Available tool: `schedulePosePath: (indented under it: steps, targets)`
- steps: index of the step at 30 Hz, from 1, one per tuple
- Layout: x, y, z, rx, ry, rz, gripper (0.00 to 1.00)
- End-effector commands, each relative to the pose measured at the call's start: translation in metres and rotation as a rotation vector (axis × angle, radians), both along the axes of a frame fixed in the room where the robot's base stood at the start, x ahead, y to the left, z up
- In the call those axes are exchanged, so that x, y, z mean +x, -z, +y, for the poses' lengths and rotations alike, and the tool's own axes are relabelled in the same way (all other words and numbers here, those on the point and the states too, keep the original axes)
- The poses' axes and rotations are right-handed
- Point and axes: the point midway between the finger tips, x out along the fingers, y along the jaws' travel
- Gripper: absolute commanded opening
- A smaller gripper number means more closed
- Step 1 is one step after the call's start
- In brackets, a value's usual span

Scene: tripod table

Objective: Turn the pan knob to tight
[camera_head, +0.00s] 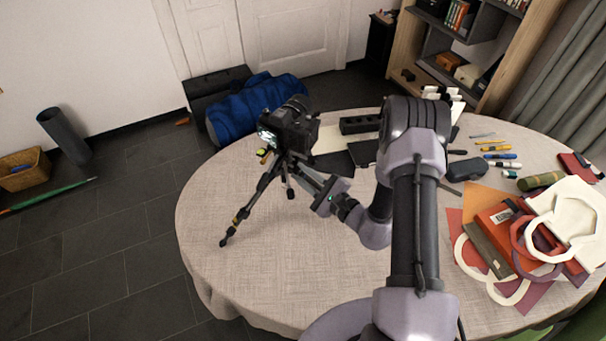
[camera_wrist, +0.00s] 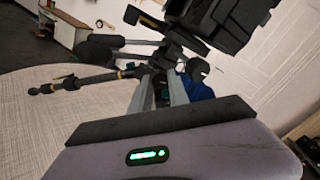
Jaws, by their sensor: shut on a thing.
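A black camera (camera_head: 288,128) sits on a small tripod (camera_head: 244,208) that stands on the round table (camera_head: 270,275). In the wrist view the camera (camera_wrist: 225,22) is at the top, with the tripod head (camera_wrist: 172,52) below it. My gripper (camera_head: 299,164) reaches in from the right, just below the camera. In the wrist view my gripper (camera_wrist: 160,76) has its two grey fingers around a small dark part at the tripod head. This part appears to be the pan knob, but the fingers mostly hide it. Its turn position cannot be read.
A black multi-socket block (camera_head: 361,124) and dark flat items lie behind my arm. Pens, a dark case (camera_head: 467,169) and a pile of bags and papers (camera_head: 515,235) cover the table's right side. The front left of the table is clear.

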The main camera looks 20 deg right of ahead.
Motion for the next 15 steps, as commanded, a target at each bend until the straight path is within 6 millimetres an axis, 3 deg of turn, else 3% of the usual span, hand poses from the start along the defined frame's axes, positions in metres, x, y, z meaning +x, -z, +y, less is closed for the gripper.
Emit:
schedulePosePath:
  steps: [15]
  targets:
    - [-0.0003, 0.0004, 0.0001, 0.286, 0.000, 0.171, 0.00]
